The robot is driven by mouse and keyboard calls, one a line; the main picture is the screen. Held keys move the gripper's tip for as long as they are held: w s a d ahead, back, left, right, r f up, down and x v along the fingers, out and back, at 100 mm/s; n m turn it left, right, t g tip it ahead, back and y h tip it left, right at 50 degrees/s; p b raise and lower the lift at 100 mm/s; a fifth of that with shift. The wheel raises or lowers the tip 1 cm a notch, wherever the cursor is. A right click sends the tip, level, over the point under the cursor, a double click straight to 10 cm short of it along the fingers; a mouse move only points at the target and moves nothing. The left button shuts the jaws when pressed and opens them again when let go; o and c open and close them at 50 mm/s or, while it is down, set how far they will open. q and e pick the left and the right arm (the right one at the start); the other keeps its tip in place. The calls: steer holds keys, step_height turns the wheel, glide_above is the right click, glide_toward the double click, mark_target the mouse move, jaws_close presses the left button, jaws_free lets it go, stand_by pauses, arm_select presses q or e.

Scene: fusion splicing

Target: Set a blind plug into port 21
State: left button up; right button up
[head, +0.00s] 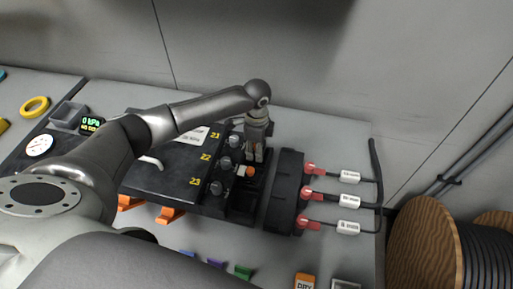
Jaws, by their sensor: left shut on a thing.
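My left gripper (256,157) points down over the right part of the black closure box (165,190), to the right of the yellow label 21 (215,135). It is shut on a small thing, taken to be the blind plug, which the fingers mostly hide. I cannot tell whether that thing touches a port. Labels 22 (205,156) and 23 (195,181) run down the box, with grey knobs (225,163) beside the labels. A small orange piece (248,171) shows just below the fingertips. My right gripper is not in view.
A black ribbed block (286,190) stands right of the box, with red connectors (311,168) and tagged cables (349,177) leading right. A wooden cable drum (440,240) is at lower right. An orange DRY box (305,282) is at the front. The bench behind the gripper is clear.

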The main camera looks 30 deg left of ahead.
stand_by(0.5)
arm_select(q)
steer(key=o, duration=1.1)
steer(key=shift+f, duration=0.1)
step_height(320, 180, up, 12)
steer(key=shift+s, duration=0.1)
